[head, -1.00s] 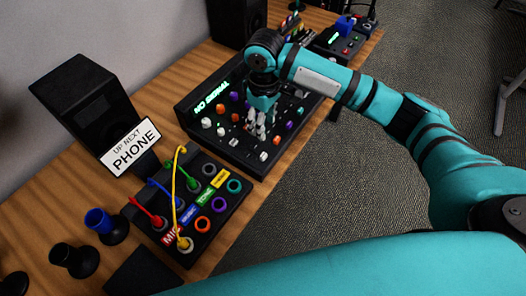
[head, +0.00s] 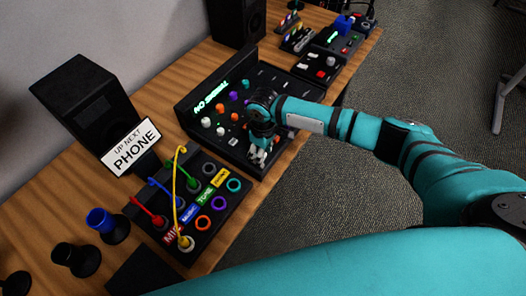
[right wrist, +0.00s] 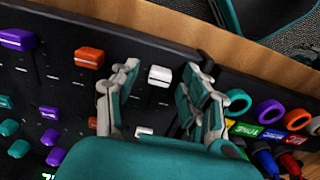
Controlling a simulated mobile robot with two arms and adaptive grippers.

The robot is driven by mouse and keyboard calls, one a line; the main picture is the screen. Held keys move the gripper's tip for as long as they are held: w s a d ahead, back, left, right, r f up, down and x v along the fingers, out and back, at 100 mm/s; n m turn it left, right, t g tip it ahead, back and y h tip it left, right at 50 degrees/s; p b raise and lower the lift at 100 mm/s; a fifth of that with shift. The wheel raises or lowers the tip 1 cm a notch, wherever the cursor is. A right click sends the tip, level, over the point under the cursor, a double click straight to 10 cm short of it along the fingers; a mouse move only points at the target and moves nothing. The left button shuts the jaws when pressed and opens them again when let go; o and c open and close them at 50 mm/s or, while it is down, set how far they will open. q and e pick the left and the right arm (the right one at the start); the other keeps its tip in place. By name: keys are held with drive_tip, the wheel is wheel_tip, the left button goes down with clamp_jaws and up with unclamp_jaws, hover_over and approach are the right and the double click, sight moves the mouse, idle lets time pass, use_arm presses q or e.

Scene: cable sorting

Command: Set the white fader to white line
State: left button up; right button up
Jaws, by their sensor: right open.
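In the right wrist view the white fader (right wrist: 160,75) sits on the black mixer panel between the two fingers of my right gripper (right wrist: 157,88). The fingers are open, one on each side of it, with gaps visible. A smaller white knob (right wrist: 144,131) shows further in, near the palm. Short pale marks lie along the fader slots; I cannot tell which is the white line for this fader. In the head view my right gripper (head: 258,155) is over the near edge of the mixer (head: 268,103) and hides the white fader. My left gripper is not in view.
An orange fader (right wrist: 89,58) and a purple fader (right wrist: 18,40) stand left of the white one in the right wrist view. A patch box (head: 215,222) with coloured sockets and cables is close to the gripper. Speakers and a PHONE sign (head: 132,147) stand behind.

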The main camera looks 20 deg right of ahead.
clamp_jaws()
idle(0.3)
drive_tip(key=w+a+b, duration=0.1)
drive_tip(key=w, duration=0.1)
drive_tip(key=w+a, duration=0.1)
drive_tip(key=a, duration=0.1)
drive_tip(key=shift+w+b, duration=0.4)
drive_tip(key=shift+d, duration=0.1)
drive_tip(key=shift+s, duration=0.1)
unclamp_jaws()
